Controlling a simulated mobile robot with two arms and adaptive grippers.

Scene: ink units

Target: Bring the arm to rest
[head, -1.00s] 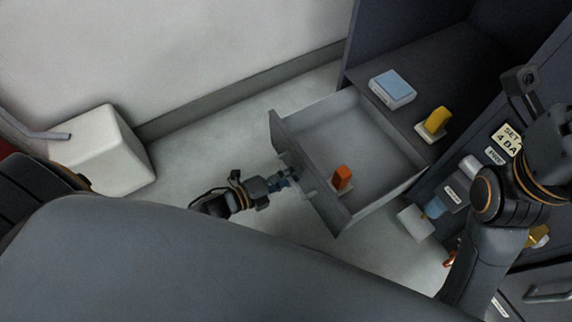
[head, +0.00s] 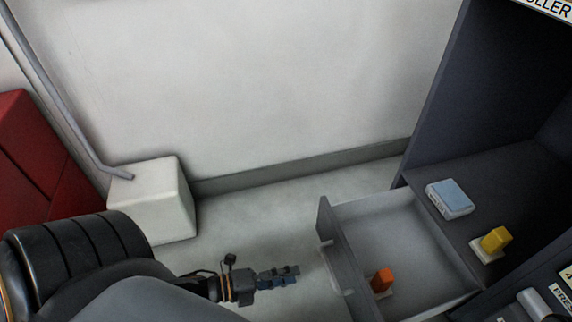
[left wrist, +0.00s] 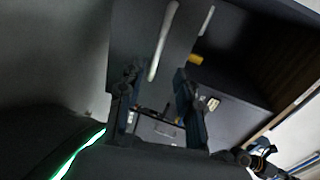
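My left gripper (head: 280,275) is in the head view, to the left of the open drawer (head: 408,217), with a gap between its fingers and the drawer front. In the left wrist view my left gripper (left wrist: 158,88) has its two dark fingers spread wide with nothing between them. The drawer's pale handle (left wrist: 163,40) shows beyond the fingers.
An orange piece (head: 382,279) stands on a pale base inside the drawer. A blue-topped box (head: 449,198) and a yellow piece (head: 495,240) sit on the cabinet shelf. A white block (head: 152,207) stands at the wall on the left. Floor between is clear.

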